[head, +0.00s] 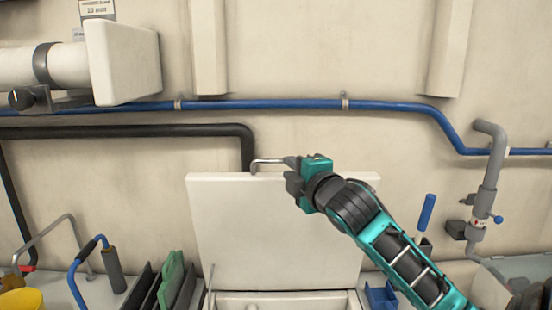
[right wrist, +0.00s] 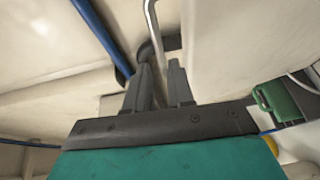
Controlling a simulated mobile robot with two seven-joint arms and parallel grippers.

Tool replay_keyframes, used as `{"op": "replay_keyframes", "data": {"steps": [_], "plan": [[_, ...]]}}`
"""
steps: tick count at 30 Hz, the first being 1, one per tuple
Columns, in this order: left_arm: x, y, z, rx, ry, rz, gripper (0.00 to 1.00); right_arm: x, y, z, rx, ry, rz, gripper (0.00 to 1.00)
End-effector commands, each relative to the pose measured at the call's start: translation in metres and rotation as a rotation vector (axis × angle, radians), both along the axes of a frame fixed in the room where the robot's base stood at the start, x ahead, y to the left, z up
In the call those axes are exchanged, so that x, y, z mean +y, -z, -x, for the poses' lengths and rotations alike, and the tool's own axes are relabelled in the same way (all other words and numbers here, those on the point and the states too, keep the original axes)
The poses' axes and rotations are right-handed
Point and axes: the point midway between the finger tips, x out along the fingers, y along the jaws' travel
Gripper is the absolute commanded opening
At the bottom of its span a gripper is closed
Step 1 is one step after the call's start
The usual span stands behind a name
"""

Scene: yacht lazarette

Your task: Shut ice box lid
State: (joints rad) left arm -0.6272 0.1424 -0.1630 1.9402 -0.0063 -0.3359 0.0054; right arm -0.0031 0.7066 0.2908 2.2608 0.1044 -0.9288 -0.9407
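The ice box lid (head: 275,235) is a cream panel standing upright, raised behind the ice box (head: 240,301) at the bottom centre of the head view. A bent metal handle (head: 266,161) is at the lid's top edge. My right gripper (head: 291,162) is at the right part of this handle. In the right wrist view, the handle (right wrist: 152,22) runs down between the two close-set fingers of my right gripper (right wrist: 160,80), which appear shut on it. The lid's pale surface also shows in that view (right wrist: 235,45). My left gripper is not in view.
A blue pipe (head: 280,104) and a black pipe (head: 130,131) run along the wall behind the lid. A blue-handled tool (head: 425,215) and a grey valve pipe (head: 487,190) are at right. Green and dark panels (head: 172,280) stand left of the box.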

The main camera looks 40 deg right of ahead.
Motion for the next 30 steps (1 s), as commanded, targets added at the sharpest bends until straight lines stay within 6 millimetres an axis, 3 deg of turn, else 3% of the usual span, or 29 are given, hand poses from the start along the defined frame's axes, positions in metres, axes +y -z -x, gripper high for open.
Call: {"op": "replay_keyframes", "data": {"steps": [6,13,27,30], "plan": [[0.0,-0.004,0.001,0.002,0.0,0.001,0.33,-0.013,0.001,-0.041,-0.001,0.002,-0.002,0.22],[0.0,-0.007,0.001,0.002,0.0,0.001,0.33,-0.023,0.003,-0.071,-0.001,0.001,-0.002,0.22],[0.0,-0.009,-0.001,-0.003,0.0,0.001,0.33,-0.026,0.005,-0.083,0.001,-0.001,0.001,0.22],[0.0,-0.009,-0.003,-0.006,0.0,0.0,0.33,-0.026,0.005,-0.082,0.001,-0.001,0.0,0.15]]}}
